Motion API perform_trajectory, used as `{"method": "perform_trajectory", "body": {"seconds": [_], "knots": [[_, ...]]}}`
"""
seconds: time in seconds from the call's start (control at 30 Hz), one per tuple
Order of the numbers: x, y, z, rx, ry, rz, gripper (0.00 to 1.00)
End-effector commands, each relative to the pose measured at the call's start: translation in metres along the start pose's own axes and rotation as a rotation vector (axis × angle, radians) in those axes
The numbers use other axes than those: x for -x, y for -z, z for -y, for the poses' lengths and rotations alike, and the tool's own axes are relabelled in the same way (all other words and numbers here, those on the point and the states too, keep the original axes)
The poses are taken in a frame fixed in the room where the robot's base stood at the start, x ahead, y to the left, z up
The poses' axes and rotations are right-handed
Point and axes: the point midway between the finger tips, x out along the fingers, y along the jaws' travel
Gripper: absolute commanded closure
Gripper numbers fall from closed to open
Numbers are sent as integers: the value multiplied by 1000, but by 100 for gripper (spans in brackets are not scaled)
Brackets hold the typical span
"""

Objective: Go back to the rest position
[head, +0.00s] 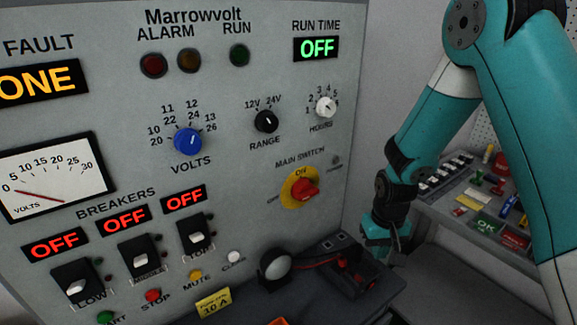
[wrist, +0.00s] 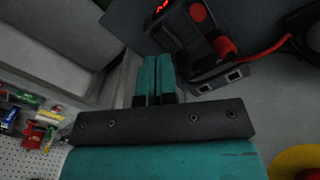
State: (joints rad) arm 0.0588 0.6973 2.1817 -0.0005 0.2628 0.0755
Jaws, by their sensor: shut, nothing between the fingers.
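My teal gripper (head: 392,246) hangs at the right of the Marrowvolt panel (head: 225,110) in the head view, beside a black box. In the wrist view my gripper (wrist: 157,62) shows its two fingers together, with nothing between them. The main switch (head: 304,190), a red knob on a yellow disc, is on the panel to the left of my gripper. The run time display (head: 316,47) reads OFF. The low, middle and top breaker displays all read OFF. The fault display (head: 38,85) reads ONE.
A black box (head: 362,278) with red leads stands on the ledge below my gripper; it also shows in the wrist view (wrist: 205,72). A round lamp-like part (head: 275,265) sits to its left. A shelf with several small coloured items (head: 487,200) is at the right.

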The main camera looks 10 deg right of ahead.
Motion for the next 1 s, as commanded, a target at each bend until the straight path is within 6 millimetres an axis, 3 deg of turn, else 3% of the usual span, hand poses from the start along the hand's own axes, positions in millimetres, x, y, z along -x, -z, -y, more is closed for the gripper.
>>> {"method": "perform_trajectory", "body": {"seconds": [0.13, 0.27, 0.4, 0.6, 0.7, 0.8, 1.0], "knots": [[22, -3, 16, 37, 31, -15, 100], [73, -23, 53, 140, 107, -39, 100], [134, -70, 96, 304, 205, -60, 100], [195, -154, 131, 555, 310, -80, 100], [211, -187, 136, 651, 338, -86, 100], [219, -208, 138, 713, 354, -89, 100], [223, -220, 139, 748, 362, -87, 100]]}}
